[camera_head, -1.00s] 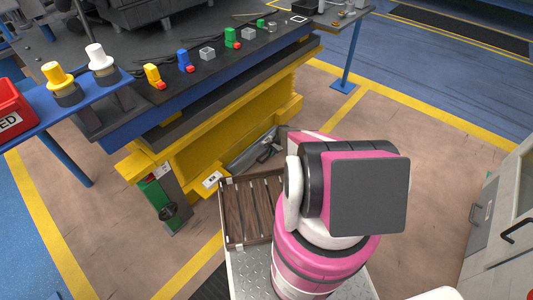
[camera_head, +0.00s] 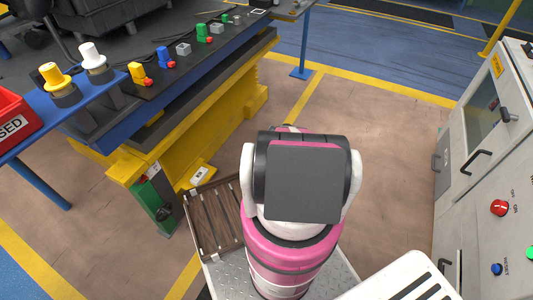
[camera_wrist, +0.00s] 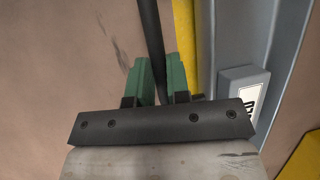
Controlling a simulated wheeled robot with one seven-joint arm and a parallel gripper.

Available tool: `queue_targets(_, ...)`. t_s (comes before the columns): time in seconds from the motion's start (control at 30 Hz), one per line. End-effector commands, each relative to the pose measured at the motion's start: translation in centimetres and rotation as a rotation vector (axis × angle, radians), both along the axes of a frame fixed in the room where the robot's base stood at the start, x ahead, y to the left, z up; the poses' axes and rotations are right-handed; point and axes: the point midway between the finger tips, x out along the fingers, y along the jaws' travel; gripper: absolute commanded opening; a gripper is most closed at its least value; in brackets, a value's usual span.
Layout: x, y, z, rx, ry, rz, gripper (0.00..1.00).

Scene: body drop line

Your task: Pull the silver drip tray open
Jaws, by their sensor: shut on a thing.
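My gripper (camera_wrist: 161,78) shows in the wrist view with two green fingers, shut on a dark bar (camera_wrist: 151,35) that runs between them. The bar looks like the tray's handle, but its ends are not clearly shown. A silver-grey metal piece (camera_wrist: 242,35), which seems to be the drip tray, stands just right of the fingers. In the head view my arm hides the gripper and the drip tray, so I cannot tell how far out the tray is.
A yellow-framed bench (camera_head: 200,120) stands at the left, with a green box (camera_head: 152,205) at its near foot. A slatted wooden crate (camera_head: 215,222) sits beside my arm. A grey cabinet (camera_head: 490,150) stands at the right. The brown floor between is clear.

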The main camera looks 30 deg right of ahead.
Motion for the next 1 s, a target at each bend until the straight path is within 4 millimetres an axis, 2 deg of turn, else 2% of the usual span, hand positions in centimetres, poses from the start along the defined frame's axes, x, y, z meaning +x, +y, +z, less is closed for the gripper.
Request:
queue_targets(0.1, -1.3, -1.1, 0.1, 0.001, 0.002, -0.001, 0.00)
queue_targets(0.3, -2.3, -1.9, 0.1, 0.002, 0.001, 0.000, 0.00)
queue_targets(0.73, -2.5, -2.1, 0.0, 0.002, 0.001, 0.000, 0.00)
queue_targets(0.77, -2.5, -2.1, 0.0, 0.002, 0.001, 0.000, 0.23)
queue_targets(0.8, -2.5, -2.1, 0.0, 0.002, 0.001, 0.000, 0.36)
queue_targets(0.83, -2.5, -2.1, 0.0, 0.002, 0.001, 0.000, 0.42)
queue_targets(1.0, -2.5, -2.1, 0.0, 0.002, 0.001, 0.000, 0.42)
